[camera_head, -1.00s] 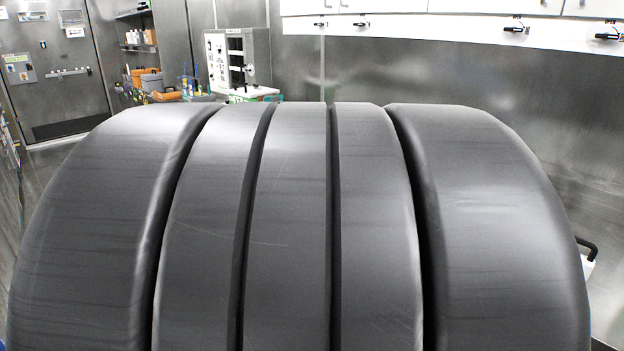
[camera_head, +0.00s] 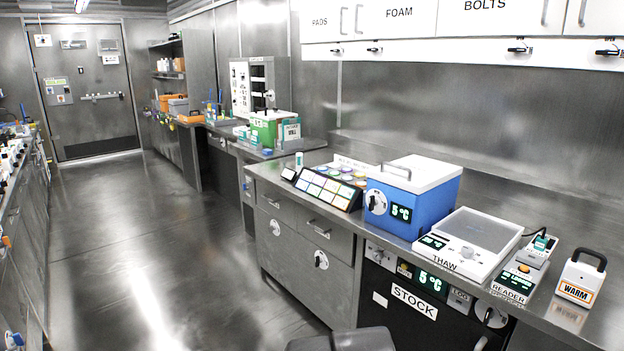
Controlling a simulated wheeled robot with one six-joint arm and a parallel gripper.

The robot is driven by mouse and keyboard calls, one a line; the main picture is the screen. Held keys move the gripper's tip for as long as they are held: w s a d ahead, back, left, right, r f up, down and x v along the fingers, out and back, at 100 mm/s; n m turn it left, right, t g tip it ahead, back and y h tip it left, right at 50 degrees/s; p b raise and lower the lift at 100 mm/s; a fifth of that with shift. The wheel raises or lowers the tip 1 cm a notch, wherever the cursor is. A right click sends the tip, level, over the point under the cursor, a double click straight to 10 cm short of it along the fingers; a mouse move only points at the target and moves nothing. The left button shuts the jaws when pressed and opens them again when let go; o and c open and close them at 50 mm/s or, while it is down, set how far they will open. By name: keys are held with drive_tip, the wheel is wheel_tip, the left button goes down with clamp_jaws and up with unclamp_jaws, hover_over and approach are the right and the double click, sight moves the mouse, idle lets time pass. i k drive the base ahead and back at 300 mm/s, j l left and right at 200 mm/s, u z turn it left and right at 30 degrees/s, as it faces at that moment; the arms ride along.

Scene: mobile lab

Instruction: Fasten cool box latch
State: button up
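A blue box with a white lid (camera_head: 412,190) stands on the right-hand steel counter. It looks like the cool box. Its lid appears to sit down on the body, with a grey carry handle on top. A round white knob or latch with a dark mark (camera_head: 377,202) is on its front, beside a display reading 5 °C. I cannot tell whether this latch is fastened. My gripper is not in view. Only a dark grey piece, likely of my arm, shows at the bottom edge.
A white THAW unit (camera_head: 468,243), a reader (camera_head: 521,277) and a WARM block (camera_head: 581,279) stand right of the box. A tilted rack of coloured cards (camera_head: 327,190) is to its left. A green box (camera_head: 268,128) stands farther back. The floor aisle at left is clear.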

sight(372, 202)
drive_tip(key=l, duration=0.3)
drive_tip(key=i+l, duration=0.15)
drive_tip(key=i, duration=1.15)
drive_tip(key=j+u, duration=0.05)
drive_tip(key=j, duration=0.05)
